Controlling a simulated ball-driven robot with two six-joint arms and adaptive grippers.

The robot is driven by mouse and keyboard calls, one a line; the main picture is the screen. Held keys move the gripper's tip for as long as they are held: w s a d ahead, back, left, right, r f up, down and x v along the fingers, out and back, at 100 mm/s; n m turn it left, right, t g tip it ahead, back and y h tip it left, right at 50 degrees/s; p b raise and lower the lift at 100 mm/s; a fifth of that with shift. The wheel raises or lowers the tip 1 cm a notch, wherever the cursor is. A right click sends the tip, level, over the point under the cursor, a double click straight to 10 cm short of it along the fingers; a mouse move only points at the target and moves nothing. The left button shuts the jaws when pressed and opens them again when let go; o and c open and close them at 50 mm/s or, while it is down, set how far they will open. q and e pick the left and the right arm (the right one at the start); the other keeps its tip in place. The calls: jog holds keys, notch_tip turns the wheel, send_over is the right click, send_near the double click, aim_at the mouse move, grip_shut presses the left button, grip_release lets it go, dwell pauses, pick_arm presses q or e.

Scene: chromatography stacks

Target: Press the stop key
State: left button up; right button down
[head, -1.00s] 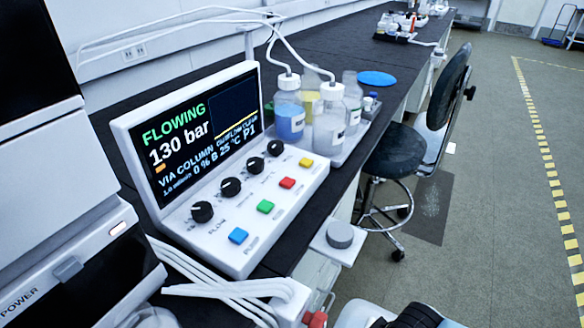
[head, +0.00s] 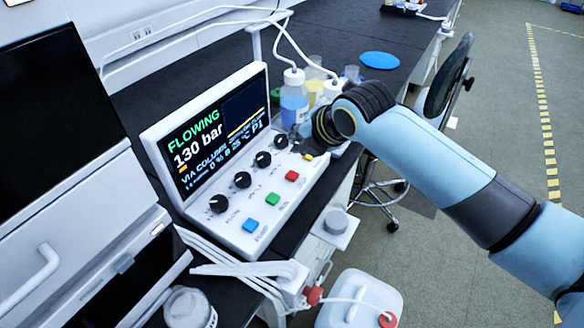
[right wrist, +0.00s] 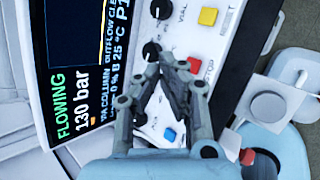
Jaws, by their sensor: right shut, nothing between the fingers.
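The control box (head: 262,213) stands on the dark bench, its screen reading FLOWING and 130 bar. Its sloped panel carries a row of coloured keys. The red key (head: 292,176) lies between the yellow and green ones; in the right wrist view the red key (right wrist: 194,66) has a partly hidden label ending in "TOP". My right gripper (head: 303,141) is over the far end of the panel, largely hidden by its own wrist. In the right wrist view the closed, empty fingers (right wrist: 174,62) show above the panel, beside the red key. My left gripper is out of view.
The yellow key (head: 308,156), green key (head: 272,199) and blue key (head: 251,225) share the panel with several black knobs (head: 242,180). Bottles (head: 294,98) with tubing stand behind the gripper. A white container (head: 360,300) is below the bench front.

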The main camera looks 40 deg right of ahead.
jog(key=shift+w+d+r+n+t, duration=0.2)
jog(key=shift+w+r+n+t, duration=0.1)
jog(key=shift+w+r+n, duration=0.65)
jog(key=shift+f, duration=0.2)
jog(key=b, duration=0.7)
send_over(295, 174)
notch_tip(295, 174, down, 7)
jog(key=shift+f, duration=0.1)
jog(key=shift+w+f+b, duration=0.1)
jog(key=shift+f+b, duration=0.45)
jog(key=shift+f, duration=0.2)
jog(key=shift+f, duration=0.4)
